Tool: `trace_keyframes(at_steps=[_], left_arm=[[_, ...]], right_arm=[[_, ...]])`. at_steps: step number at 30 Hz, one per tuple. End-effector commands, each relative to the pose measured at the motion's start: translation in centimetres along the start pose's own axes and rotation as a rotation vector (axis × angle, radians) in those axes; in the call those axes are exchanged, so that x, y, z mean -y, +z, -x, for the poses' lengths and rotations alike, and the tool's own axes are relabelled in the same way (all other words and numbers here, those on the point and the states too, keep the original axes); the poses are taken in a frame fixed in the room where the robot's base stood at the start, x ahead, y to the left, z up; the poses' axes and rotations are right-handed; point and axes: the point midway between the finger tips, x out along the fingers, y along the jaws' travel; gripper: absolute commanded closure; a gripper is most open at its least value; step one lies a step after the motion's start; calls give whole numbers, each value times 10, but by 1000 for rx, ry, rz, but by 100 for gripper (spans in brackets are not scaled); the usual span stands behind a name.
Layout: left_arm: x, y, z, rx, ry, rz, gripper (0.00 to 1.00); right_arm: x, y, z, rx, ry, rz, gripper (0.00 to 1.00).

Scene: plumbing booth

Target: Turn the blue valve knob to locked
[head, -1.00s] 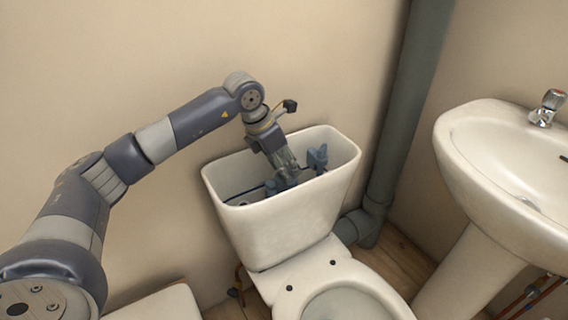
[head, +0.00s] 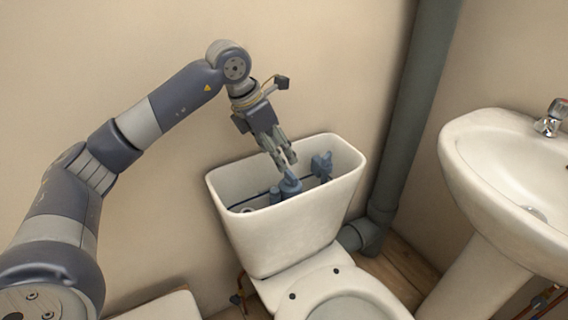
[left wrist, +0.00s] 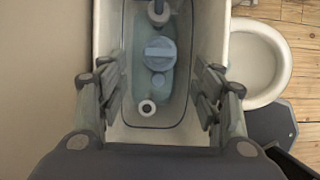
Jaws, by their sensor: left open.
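The blue valve knob (head: 288,186) is inside the open toilet cistern (head: 300,222). In the left wrist view the knob (left wrist: 160,52) is a round light-blue cap with a raised bar across it, lying roughly left to right. No locked mark is readable. My left gripper (head: 286,164) is above the cistern opening, pointing down, just over the knob. In the left wrist view my left gripper (left wrist: 157,88) has its fingers spread wide with nothing between them, and the knob lies beyond them. My right gripper is not in view.
A second blue-grey fitting (head: 321,166) stands beside the knob in the cistern. A white round piece (left wrist: 147,108) sits at its other end. The toilet bowl (head: 345,300) is in front, a grey pipe (head: 400,110) behind right, a sink (head: 510,165) at right.

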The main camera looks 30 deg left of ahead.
Motion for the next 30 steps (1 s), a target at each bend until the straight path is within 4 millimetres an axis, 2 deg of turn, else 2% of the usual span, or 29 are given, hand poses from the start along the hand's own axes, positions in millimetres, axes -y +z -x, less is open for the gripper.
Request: trace_keyframes(at_steps=[3, 9, 30], left_arm=[[0, 0, 19, 1, 0, 0, 40], [0, 0, 33, 0, -1, 0, 40], [0, 0, 34, -1, -1, 0, 40]], right_arm=[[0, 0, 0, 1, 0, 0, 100], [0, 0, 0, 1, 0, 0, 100], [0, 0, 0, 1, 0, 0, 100]])
